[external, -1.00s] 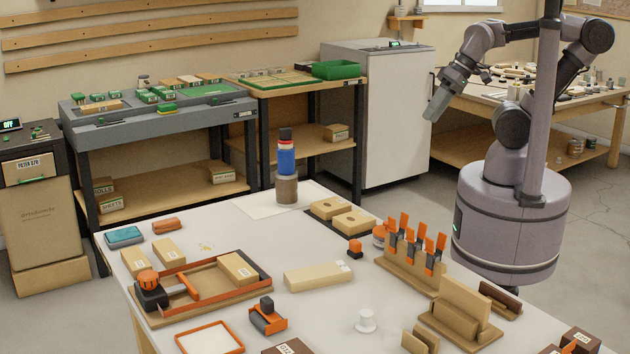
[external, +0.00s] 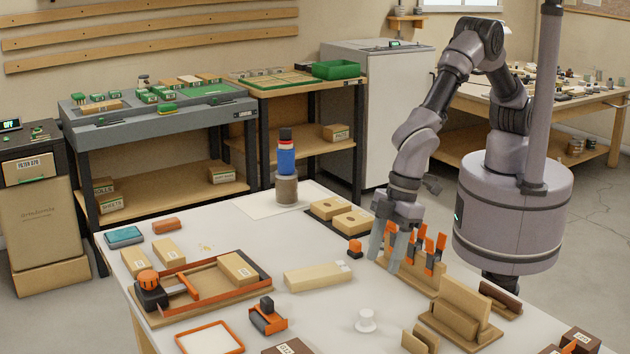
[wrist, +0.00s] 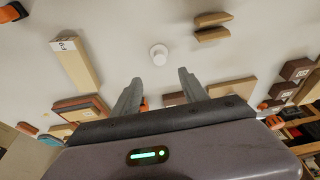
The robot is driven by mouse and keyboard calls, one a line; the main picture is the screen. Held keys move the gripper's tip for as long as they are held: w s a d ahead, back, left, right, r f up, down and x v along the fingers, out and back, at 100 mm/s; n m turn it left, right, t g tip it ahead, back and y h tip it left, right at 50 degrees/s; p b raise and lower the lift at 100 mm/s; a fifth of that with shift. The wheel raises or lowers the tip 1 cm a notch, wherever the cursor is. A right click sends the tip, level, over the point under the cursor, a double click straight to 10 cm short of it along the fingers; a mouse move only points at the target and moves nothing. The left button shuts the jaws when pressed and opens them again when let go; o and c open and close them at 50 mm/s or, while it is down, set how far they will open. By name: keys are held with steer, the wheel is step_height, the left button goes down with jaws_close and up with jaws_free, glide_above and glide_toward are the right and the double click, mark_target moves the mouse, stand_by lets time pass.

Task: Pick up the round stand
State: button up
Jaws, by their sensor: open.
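The small white round stand (external: 366,320) is upright on the bare front part of the white table. It has a wide base and a narrower top. In the wrist view, the stand (wrist: 159,54) appears beyond and between my fingertips, apart from them. My gripper (external: 386,254) is open and empty, pointing down above the table near the orange-handled tool rack, behind the stand in the external view. Its two grey fingers also show spread in the wrist view (wrist: 160,79).
The wooden rack with orange-handled tools (external: 412,262) is right by my fingers. A wooden block holder (external: 460,312) stands right of the stand, and a pale wooden bar (external: 317,276) lies to its left. Bare tabletop surrounds the stand.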

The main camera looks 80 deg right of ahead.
steer(key=b, duration=0.2)
glide_toward(369, 312)
steer(key=x, duration=0.5)
steer(key=shift+w+a+f, duration=0.1)
steer(key=shift+w+f, duration=0.05)
steer(key=b+x, duration=0.2)
steer(key=x, duration=0.2)
steer(key=shift+f, duration=0.3)
steer(key=shift+a+f+b, duration=0.1)
steer(key=shift+f+b, duration=0.2)
steer(key=shift+r, duration=0.2)
steer(key=shift+c, duration=0.2)
jaws_close()
